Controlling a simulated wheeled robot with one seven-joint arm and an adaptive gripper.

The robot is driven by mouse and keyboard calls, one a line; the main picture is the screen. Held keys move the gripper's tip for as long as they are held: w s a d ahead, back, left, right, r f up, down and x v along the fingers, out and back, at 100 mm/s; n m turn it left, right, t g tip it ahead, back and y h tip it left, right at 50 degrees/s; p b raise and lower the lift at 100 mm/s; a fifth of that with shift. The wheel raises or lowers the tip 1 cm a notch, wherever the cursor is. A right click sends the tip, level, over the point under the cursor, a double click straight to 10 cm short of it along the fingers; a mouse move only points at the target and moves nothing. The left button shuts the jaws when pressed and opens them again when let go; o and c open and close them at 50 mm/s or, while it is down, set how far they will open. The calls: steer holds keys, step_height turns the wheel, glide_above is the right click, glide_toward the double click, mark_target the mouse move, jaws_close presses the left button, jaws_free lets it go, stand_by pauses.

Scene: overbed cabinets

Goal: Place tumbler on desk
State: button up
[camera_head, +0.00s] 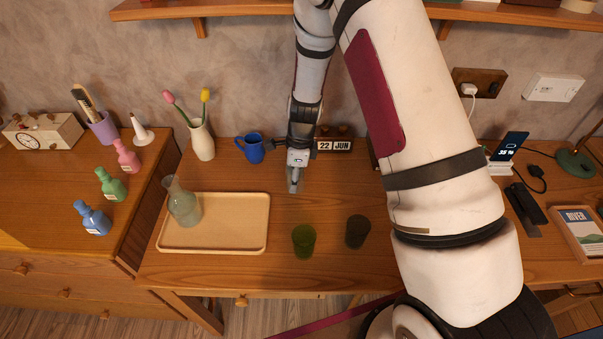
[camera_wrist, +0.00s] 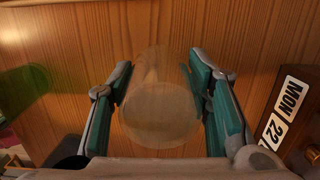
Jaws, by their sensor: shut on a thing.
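A clear tumbler (camera_wrist: 160,112) sits between the teal finger pads of my gripper (camera_wrist: 159,78) in the wrist view. My gripper is shut on it. In the head view my gripper (camera_head: 294,183) points down over the middle of the wooden desk (camera_head: 285,211), and the clear tumbler is hard to make out there. I cannot tell whether its base touches the desk. A green tumbler (camera_head: 303,241) and a dark tumbler (camera_head: 356,231) stand on the desk nearer the front edge. The green one also shows at the left of the wrist view (camera_wrist: 24,92).
A wooden tray (camera_head: 232,247) with a glass carafe (camera_head: 183,205) lies left on the desk. A blue mug (camera_head: 251,149), tulip vase (camera_head: 202,142) and calendar (camera_head: 334,145) stand at the back. A shelf (camera_head: 230,13) runs above.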

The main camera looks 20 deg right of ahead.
steer(key=w+d, duration=0.1)
steer(key=w, duration=0.1)
steer(key=w+d, duration=0.1)
steer(key=d, duration=0.1)
steer(key=shift+w+f, duration=0.2)
steer(key=shift+w, duration=0.15)
steer(key=shift+w+f, duration=0.1)
steer(key=shift+f, duration=1.65)
steer(key=shift+f, duration=0.1)
steer(key=shift+f, duration=0.1)
steer(key=o, duration=1.1)
steer(key=shift+o, duration=0.4)
